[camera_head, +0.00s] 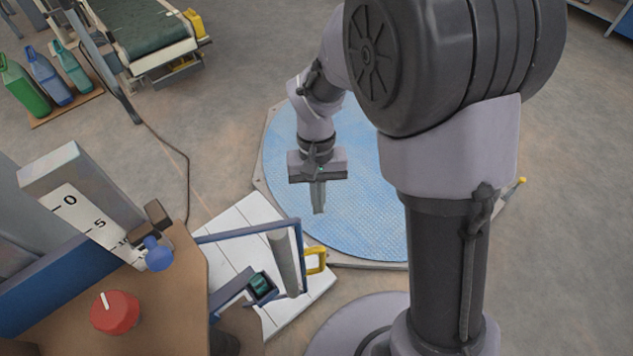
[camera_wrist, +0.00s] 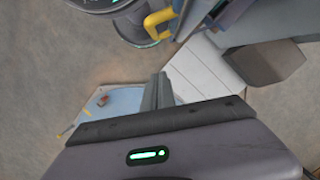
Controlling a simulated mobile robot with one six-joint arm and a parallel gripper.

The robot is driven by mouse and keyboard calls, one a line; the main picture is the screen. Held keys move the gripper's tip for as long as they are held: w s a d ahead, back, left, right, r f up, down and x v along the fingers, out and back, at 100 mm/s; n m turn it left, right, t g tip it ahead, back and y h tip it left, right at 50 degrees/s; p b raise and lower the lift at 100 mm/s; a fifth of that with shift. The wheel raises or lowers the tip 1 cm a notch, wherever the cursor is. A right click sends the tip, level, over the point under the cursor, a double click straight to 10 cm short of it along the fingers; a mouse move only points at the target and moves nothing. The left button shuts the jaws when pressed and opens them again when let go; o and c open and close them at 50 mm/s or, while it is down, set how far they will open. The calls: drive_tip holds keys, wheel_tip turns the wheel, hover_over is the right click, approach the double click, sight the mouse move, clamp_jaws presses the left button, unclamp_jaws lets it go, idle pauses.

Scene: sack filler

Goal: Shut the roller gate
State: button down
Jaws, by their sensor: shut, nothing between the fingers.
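The roller gate looks to be the dark blue frame (camera_head: 245,232) with a grey roller (camera_head: 284,262), standing out from the brown cabinet over a white slatted deck. A yellow handle (camera_head: 316,261) is on its outer end; it also shows at the top of the wrist view (camera_wrist: 158,22). I cannot tell from these views how far the gate is from its shut position. My gripper (camera_head: 318,208) points down above the blue round plate, behind the handle and apart from it. Its fingers (camera_wrist: 160,82) are together and empty.
The blue round plate (camera_head: 375,225) and white slatted deck (camera_head: 235,222) lie below. The brown cabinet (camera_head: 165,315) carries a red knob (camera_head: 115,312) and a blue knob (camera_head: 158,254). A conveyor (camera_head: 145,28) and several jugs (camera_head: 48,78) stand farther back. Floor beyond the plate is clear.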

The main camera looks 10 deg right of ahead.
drive_tip(key=s+f+b, duration=0.5)
drive_tip(key=s+f, duration=0.1)
drive_tip(key=f, duration=0.2)
drive_tip(key=shift+f, duration=0.35)
drive_tip(key=shift+s, duration=0.1)
